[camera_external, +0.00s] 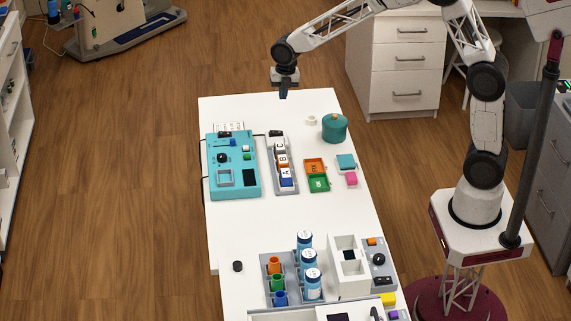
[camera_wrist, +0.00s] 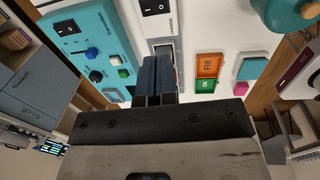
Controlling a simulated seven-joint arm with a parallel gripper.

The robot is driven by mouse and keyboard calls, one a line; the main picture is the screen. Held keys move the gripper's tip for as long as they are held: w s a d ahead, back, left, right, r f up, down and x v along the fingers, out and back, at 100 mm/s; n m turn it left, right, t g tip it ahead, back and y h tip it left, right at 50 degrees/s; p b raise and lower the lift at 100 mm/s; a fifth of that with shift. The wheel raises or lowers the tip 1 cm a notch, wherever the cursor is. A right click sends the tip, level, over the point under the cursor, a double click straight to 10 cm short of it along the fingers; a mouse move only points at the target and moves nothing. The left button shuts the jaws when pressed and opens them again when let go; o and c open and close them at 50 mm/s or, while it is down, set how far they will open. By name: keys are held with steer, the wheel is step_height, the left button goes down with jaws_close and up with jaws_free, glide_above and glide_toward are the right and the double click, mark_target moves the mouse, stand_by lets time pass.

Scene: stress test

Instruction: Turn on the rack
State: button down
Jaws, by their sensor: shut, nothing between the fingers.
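The rack is a narrow grey holder (camera_external: 294,188) with a black rocker switch (camera_external: 275,133) at its far end and several lettered blocks (camera_external: 283,159) in it. In the wrist view its switch (camera_wrist: 154,6) shows at the top, just above my fingers, and the fingers hide most of the rack. My gripper (camera_external: 283,94) is shut and empty. It is above the table's far edge, beyond the switch and apart from it. In the wrist view my fingertips (camera_wrist: 157,58) lie side by side. Which way the switch is set is unclear.
A teal control panel (camera_external: 213,187) with its own rocker switch (camera_wrist: 67,27) stands left of the rack. The orange and green trays (camera_external: 316,166) and a teal pot (camera_external: 334,129) stand to the right. Tubes and bottles (camera_external: 304,263) stand nearer. The white table (camera_external: 250,225) is bare mid-way.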

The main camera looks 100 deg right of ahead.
mark_target(272, 132)
steer(key=shift+w+t, duration=0.3)
steer(key=shift+w, duration=0.45)
steer(key=shift+f, duration=0.1)
steer(key=f, duration=0.4)
steer(key=w+f, duration=0.1)
steer(key=f, duration=0.4)
steer(key=w+f, duration=0.1)
steer(key=f, duration=0.3)
steer(key=shift+f, duration=0.35)
